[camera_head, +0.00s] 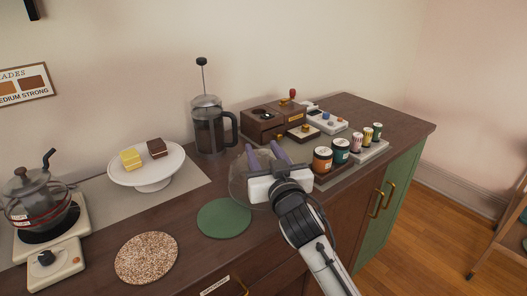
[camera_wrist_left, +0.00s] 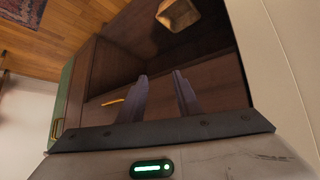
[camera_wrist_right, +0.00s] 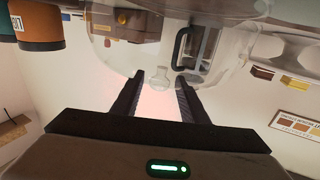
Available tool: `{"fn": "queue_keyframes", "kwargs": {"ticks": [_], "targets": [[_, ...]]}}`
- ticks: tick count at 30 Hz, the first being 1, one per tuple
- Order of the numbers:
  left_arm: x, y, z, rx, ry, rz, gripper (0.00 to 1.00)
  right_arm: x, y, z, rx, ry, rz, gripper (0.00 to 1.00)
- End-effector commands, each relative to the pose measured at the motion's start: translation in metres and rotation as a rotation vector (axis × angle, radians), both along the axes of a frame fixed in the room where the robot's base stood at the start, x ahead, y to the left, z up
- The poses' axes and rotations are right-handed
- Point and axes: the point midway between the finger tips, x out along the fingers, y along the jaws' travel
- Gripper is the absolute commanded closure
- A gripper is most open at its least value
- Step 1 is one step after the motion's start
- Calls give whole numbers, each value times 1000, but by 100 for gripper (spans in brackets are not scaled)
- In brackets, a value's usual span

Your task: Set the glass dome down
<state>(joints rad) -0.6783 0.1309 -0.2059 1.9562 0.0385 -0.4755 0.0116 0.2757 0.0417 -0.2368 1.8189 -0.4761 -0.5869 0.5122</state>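The clear glass dome (camera_head: 236,182) shows at the counter's front, just behind and right of the green round mat (camera_head: 224,219). Its lower rim is partly hidden by my right gripper, so I cannot tell exactly what it rests on. My right gripper (camera_head: 265,152) is over the dome, with its fingers apart. In the right wrist view the dome's round glass knob (camera_wrist_right: 158,79) shows between the fingertips, with gaps visible on both sides. My left gripper (camera_wrist_left: 160,75) is open and empty, facing brown cabinet wood; it is outside the head view.
A white cake stand (camera_head: 147,180) with two cake pieces and a French press (camera_head: 208,130) stand behind. A speckled mat (camera_head: 146,259) lies left, beyond it a kettle (camera_head: 38,200) on a burner. Jars (camera_head: 322,160) and a wooden box (camera_head: 262,122) crowd the right.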

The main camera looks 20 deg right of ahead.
Motion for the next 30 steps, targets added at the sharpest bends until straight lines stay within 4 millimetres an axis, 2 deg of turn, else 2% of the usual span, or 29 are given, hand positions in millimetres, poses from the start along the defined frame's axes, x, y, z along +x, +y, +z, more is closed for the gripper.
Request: {"fn": "queue_keyframes", "kwargs": {"ticks": [8,11,14,24,30], "targets": [[-3,0,0,0,4,1,69,0,0,1,-1,-1,0,59],[-4,0,4,-1,6,2,69,0,0,8,-2,-2,0,59],[-4,0,1,-2,6,2,69,-13,1,4,1,1,1,59],[-5,1,-2,0,9,3,69,-86,4,3,2,1,0,59],[-5,1,-4,1,10,2,69,-113,5,4,1,1,0,59]]}}
